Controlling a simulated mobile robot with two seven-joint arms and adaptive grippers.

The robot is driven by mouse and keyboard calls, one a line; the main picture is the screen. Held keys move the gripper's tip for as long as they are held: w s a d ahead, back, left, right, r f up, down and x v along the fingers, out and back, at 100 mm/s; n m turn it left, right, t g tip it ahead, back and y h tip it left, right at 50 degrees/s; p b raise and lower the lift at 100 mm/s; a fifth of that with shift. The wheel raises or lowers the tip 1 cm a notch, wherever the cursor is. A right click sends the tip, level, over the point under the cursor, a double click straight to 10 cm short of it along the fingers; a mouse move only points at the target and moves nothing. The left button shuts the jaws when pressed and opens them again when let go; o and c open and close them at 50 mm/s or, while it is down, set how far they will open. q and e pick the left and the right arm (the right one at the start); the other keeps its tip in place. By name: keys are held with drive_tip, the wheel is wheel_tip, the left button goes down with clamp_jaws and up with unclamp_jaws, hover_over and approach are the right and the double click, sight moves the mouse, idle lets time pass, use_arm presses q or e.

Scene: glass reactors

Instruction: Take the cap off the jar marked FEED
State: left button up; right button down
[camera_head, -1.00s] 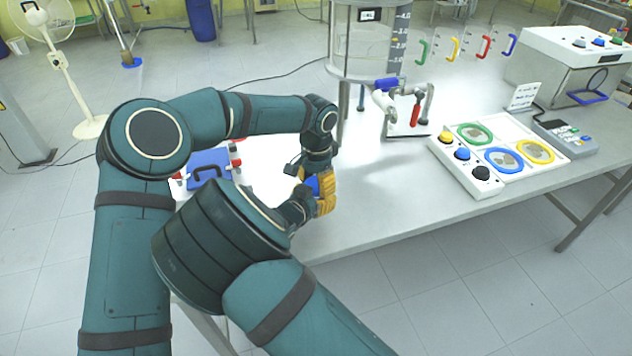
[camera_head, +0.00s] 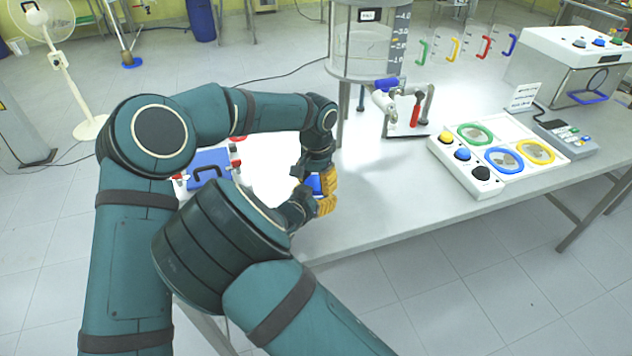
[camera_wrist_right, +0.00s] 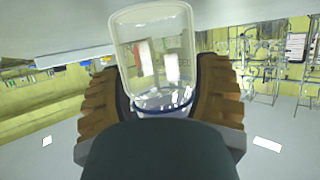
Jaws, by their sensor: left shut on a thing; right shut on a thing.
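The jar (camera_wrist_right: 152,45) is clear and shows large between the ribbed orange fingers of my right gripper (camera_wrist_right: 160,95) in the right wrist view. A dark rounded shape covers the part below. In the head view, my left gripper (camera_head: 325,180) and right gripper meet close together near the table's front edge, both shut. A blue patch, probably the cap (camera_head: 313,184), shows between them. My arms hide most of the jar there.
A white panel (camera_head: 470,175) with buttons and coloured rings is farther right. A blue case (camera_head: 210,160) lies left. Bare table lies right of the grippers.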

sight(316, 182)
use_arm(q)
drive_tip(key=shift+r, duration=1)
drive_tip(key=shift+r, duration=2)
use_arm(e)
unclamp_jaws()
